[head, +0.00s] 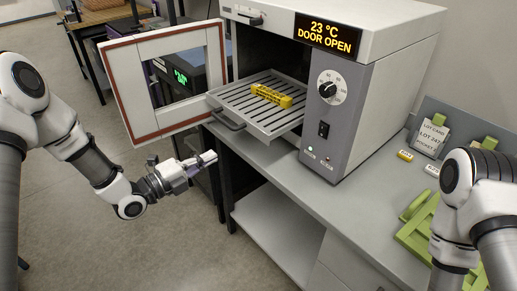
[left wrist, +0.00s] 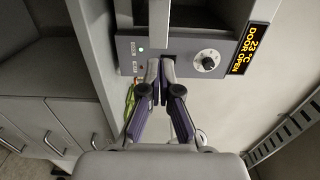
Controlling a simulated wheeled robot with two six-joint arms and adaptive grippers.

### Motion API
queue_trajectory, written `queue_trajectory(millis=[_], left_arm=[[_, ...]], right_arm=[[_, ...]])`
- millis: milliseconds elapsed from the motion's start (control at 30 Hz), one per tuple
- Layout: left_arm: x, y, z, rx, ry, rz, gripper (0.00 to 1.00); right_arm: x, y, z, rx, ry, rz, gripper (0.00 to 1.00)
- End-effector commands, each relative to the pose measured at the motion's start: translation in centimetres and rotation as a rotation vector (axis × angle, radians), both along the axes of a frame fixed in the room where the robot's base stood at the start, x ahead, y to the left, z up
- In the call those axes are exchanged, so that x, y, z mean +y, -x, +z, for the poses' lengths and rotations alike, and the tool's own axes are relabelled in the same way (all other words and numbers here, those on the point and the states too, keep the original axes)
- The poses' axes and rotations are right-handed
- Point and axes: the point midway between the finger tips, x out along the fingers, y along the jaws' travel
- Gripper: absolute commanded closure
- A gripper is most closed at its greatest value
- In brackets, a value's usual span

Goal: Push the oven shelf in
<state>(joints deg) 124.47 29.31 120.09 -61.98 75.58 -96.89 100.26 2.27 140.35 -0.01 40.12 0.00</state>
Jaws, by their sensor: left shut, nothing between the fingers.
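The oven shelf (head: 233,97) is a grey slatted tray, drawn partly out of the open oven (head: 368,105). A bar handle (head: 226,120) is on its front edge. A yellow lattice specimen (head: 271,96) lies on the shelf. The oven door (head: 122,95), a white frame with a red-brown seal, stands open to the left. My left gripper (head: 209,159) is shut and empty, in front of the bench and apart from the shelf handle. In the left wrist view its fingers (left wrist: 161,65) lie together, with the oven's control panel (left wrist: 205,57) beyond. My right gripper is out of view.
The oven stands on a grey bench (head: 345,200); its display (head: 324,33) reads 23 °C DOOR OPEN. A green rack (head: 415,235), a lot card (head: 431,137) and small labels are at the right. Open floor (head: 100,240) lies below my left arm.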

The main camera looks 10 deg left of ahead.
Motion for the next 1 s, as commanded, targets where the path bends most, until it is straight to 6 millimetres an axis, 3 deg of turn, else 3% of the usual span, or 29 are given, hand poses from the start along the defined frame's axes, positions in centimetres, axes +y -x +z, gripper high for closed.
queue_trajectory(millis=[167,700,1000], left_arm=[[-1.4,-1.5,0.3,0.001,-0.006,-0.006,1.0],[-8.0,-10.0,0.4,0.003,-0.003,-0.003,1.0],[-8.6,-10.9,0.0,0.004,-0.001,-0.001,1.0]], right_arm=[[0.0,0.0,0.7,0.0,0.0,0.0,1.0],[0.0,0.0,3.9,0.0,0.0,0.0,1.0],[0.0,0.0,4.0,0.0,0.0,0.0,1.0]])
